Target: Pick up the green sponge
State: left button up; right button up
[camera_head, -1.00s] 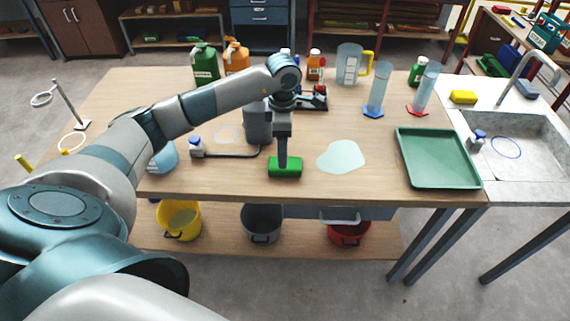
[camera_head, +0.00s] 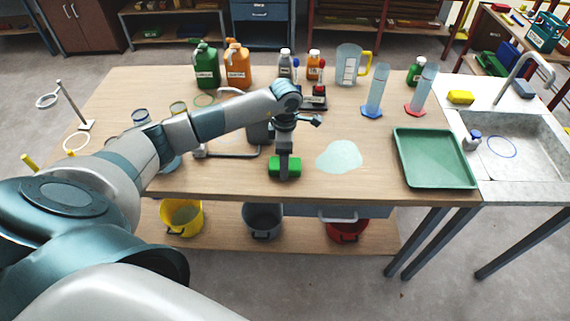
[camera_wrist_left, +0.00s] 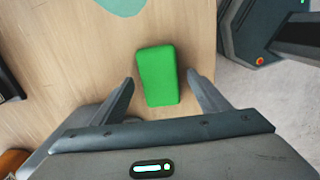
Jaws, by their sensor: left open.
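The green sponge (camera_head: 275,167) lies on the wooden table near its front edge, in the middle of the head view. It also shows in the left wrist view (camera_wrist_left: 158,76). My left gripper (camera_head: 284,172) is directly over the sponge, pointing down, and hides part of it in the head view. In the left wrist view the left gripper (camera_wrist_left: 160,82) is open, with one finger on each side of the sponge and a gap on both sides. My right gripper is not seen.
A pale puddle (camera_head: 339,156) lies just right of the sponge. A green tray (camera_head: 473,182) stands farther right, beside the sink (camera_head: 525,147). Bottles, a jug (camera_head: 349,64) and cylinders stand along the back. A bent metal bar (camera_head: 232,155) lies left of the gripper.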

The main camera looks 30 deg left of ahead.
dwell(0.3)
pick_arm(q)
jog(key=c, duration=1.1)
jog(key=shift+r+b, duration=0.7)
jog(key=shift+r, duration=0.1)
jog(key=shift+w+d+r+b, duration=0.1)
jog(key=shift+r+b, duration=0.35)
jog(key=shift+r, duration=0.15)
jog(key=shift+w+d+r+b, duration=0.1)
jog(key=shift+r+b, duration=0.3)
jog(key=shift+r, duration=0.2)
jog(key=w+d+r+b, duration=0.1)
jog(key=w+d+r, duration=0.1)
jog(key=d, duration=0.1)
jog(key=w+d+r+b, duration=0.1)
jog(key=d+r+b, duration=0.1)
jog(key=d, duration=0.1)
jog(key=w+d+r+b, duration=0.2)
jog(key=d+r, duration=0.1)
jog(key=shift+w+d, duration=0.3)
jog(key=shift+w, duration=0.05)
